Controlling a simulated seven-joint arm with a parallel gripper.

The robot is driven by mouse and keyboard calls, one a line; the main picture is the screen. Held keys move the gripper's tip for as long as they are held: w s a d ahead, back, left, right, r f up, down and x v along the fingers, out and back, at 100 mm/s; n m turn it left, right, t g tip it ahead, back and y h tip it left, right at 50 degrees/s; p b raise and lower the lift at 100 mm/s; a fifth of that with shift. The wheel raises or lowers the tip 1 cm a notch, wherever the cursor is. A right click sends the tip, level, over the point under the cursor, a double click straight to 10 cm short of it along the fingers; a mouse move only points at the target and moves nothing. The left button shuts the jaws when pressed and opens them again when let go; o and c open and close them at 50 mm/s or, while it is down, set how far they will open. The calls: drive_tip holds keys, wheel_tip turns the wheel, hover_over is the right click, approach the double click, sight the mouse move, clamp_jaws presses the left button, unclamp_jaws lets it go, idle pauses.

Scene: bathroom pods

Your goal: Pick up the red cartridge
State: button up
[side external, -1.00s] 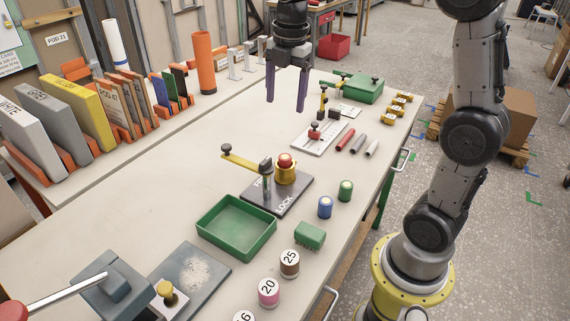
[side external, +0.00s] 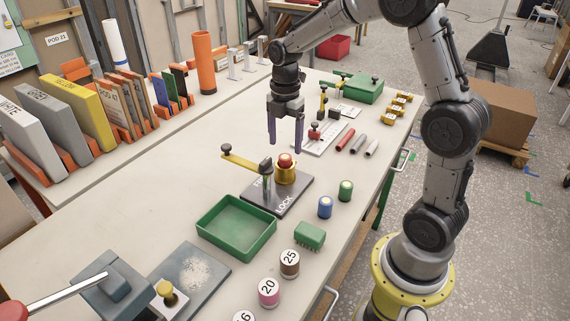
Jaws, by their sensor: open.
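The red cartridge (side external: 285,160) sits upright in a yellow round holder (side external: 285,175). Only its red top shows above the rim. The holder stands on a dark grey plate (side external: 290,197) marked LOCK, beside a yellow lever arm (side external: 240,163) with a black knob. My gripper (side external: 285,147) points down with its two purple fingers apart and nothing between them. In the picture its fingertips are just above the cartridge; the exact height gap is hard to tell.
A green open tray (side external: 232,226) and a green ridged block (side external: 310,236) lie in front of the plate. Blue (side external: 325,207) and green (side external: 345,190) cylinders stand to the right. Bare table lies left of the lever.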

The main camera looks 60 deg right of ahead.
sight(285, 156)
wheel_tip(285, 156, down, 4)
drive_tip(key=shift+a+f, duration=0.1)
drive_tip(key=shift+f, duration=0.1)
clamp_jaws()
idle(0.4)
